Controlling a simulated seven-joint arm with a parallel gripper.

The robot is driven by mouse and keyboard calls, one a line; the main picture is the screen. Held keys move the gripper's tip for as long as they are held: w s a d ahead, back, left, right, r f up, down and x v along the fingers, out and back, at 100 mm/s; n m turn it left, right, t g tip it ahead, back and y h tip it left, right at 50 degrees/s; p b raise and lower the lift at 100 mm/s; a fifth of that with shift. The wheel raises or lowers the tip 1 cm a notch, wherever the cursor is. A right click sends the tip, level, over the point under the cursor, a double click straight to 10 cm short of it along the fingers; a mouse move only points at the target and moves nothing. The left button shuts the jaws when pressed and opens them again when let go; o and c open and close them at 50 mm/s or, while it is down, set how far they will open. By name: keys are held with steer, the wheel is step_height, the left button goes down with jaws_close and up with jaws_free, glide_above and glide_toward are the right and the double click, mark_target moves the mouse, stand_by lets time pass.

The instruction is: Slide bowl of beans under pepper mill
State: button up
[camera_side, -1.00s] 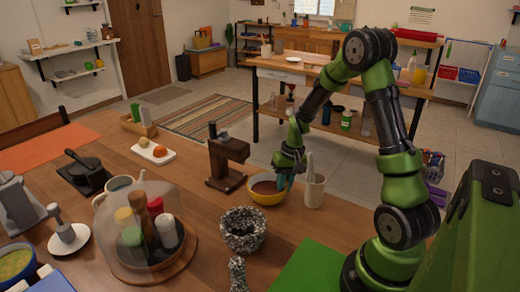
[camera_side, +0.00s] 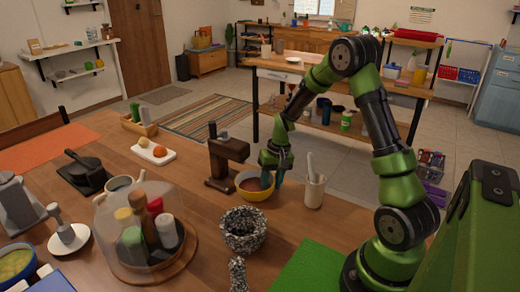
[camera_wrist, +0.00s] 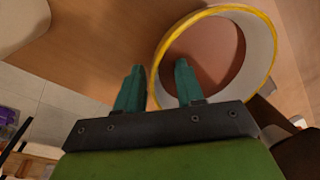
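The mill has an upright post, an overhanging head and a flat foot. My gripper (camera_side: 273,178) is at the bowl's right side. In the wrist view, the bowl (camera_wrist: 266,52) shows its yellow rim between my gripper's teal fingers (camera_wrist: 158,80). One finger is outside the bowl and one over its inside, with a visible gap between them.
A cream utensil cup (camera_side: 314,191) stands right of the bowl. A speckled mortar (camera_side: 242,232) is in front of it. A glass dome over spice jars (camera_side: 140,230) stands at front left. A white tray with two balls (camera_side: 154,152) lies behind left.

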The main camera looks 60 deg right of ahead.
steer(key=shift+o, duration=0.4)
steer(key=shift+d+r, duration=0.1)
steer(key=shift+r, duration=0.05)
steer(key=shift+r, duration=0.2)
step_height(320, 180, up, 16)
steer(key=s+d, duration=0.1)
steer(key=d, duration=0.1)
steer(key=shift+s, duration=0.4)
steer(key=s+a+r+n+t, duration=0.2)
steer(key=s+a, duration=0.4)
steer(key=a, duration=0.4)
steer(key=s+a+r+n+t, duration=0.2)
steer(key=s+a+r+t, duration=0.2)
steer(key=a, duration=0.7)
steer(key=s, duration=0.2)
steer(key=shift+s+a+r, duration=0.2)
steer(key=shift+s+r, duration=0.15)
steer(key=shift+r, duration=0.05)
